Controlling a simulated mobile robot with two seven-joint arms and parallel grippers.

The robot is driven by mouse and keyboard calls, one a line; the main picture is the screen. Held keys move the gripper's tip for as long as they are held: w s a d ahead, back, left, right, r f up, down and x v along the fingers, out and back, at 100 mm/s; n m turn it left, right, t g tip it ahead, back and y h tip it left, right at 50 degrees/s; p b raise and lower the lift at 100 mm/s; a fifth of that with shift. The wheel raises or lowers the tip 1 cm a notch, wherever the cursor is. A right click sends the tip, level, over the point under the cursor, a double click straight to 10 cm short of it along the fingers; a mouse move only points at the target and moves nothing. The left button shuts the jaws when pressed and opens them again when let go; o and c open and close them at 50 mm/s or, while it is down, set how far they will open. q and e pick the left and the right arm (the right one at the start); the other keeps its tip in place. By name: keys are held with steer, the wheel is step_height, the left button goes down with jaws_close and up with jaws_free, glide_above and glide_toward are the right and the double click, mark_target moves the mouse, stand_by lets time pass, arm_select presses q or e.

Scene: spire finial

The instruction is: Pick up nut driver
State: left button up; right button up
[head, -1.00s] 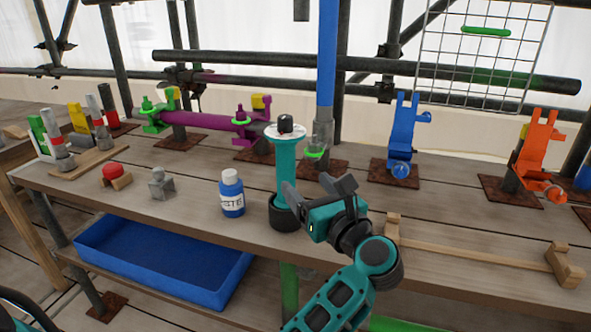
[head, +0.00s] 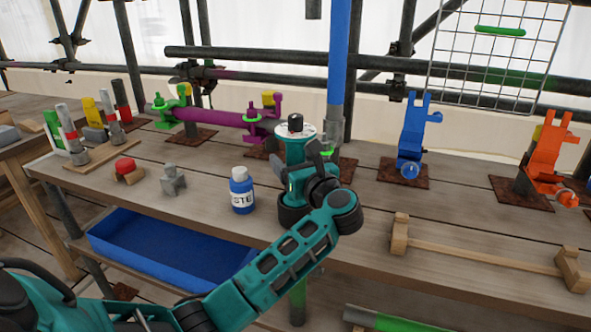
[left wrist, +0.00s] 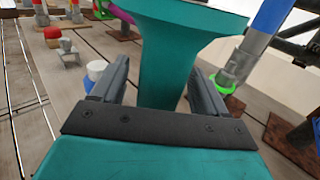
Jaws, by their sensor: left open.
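In the left wrist view the teal shaft (left wrist: 167,65) rises between and just beyond the two open fingers (left wrist: 161,75). I cannot tell whether a finger touches it. My right gripper is not in view.
A blue-and-white bottle (head: 242,192) stands left of the base. A blue upright pole (head: 337,70) and purple clamped tube (head: 210,117) are behind. A wooden rack (head: 480,254) lies right. A blue tray (head: 170,262) sits below the bench.

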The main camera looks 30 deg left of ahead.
arm_select(q)
steer(key=shift+w+a, duration=0.3)
steer(key=shift+a, duration=0.2)
jaws_close()
stand_by(0.3)
steer(key=shift+r, duration=0.15)
